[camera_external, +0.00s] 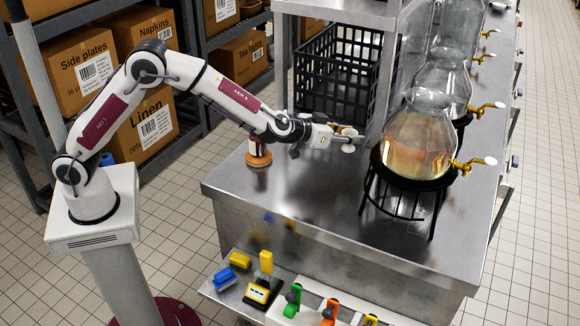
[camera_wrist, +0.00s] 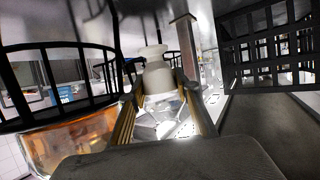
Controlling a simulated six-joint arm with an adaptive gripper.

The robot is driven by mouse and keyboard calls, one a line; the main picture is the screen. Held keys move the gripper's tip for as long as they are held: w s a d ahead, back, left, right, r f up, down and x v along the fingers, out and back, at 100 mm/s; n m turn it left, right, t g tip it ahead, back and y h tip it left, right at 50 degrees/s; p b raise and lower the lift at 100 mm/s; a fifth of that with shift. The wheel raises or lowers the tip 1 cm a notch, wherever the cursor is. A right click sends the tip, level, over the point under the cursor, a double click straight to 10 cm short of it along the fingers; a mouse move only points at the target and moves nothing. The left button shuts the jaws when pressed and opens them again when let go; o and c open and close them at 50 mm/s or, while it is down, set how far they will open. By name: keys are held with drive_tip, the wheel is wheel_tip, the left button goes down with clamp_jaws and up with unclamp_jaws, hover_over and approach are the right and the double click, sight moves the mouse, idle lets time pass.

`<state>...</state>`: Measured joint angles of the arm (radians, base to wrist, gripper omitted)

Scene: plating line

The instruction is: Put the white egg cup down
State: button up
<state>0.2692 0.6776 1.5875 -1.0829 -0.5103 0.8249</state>
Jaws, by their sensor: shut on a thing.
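The white egg cup (camera_external: 348,149) is small in the external view, at the end of my gripper (camera_external: 346,137), over the steel counter (camera_external: 310,190). In the wrist view the white egg cup (camera_wrist: 156,72) sits between the two fingers of my gripper (camera_wrist: 158,98), which are shut on it. My gripper reaches in sideways from the left, left of the nearest glass dispenser. I cannot tell whether the cup touches the counter or hangs a little above it.
A glass dispenser (camera_external: 418,140) with amber liquid stands on a black wire stand (camera_external: 408,182) close to the right. A black crate (camera_external: 335,75) and a shelf post are behind. The counter's front middle is clear.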

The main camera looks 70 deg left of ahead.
drive_tip(key=shift+w+a+f, duration=0.1)
drive_tip(key=shift+a, duration=0.35)
drive_tip(key=s+a+n+g+y, duration=0.25)
drive_tip(key=a+n+y, duration=0.25)
drive_tip(key=a, duration=0.8)
drive_tip(key=s+a+n+g+y, duration=0.4)
drive_tip(key=s+a+n+g, duration=0.1)
drive_tip(key=s+a, duration=0.3)
drive_tip(key=shift+s+a+r+n+g+y, duration=0.2)
drive_tip(key=shift+s+r+n+g+y, duration=0.15)
drive_tip(key=shift+s+n, duration=0.25)
drive_tip(key=shift+w+f, duration=0.1)
drive_tip(key=shift+f, duration=0.1)
drive_tip(key=shift+f, duration=3)
drive_tip(key=shift+f, duration=1.85)
drive_tip(key=shift+f, duration=0.15)
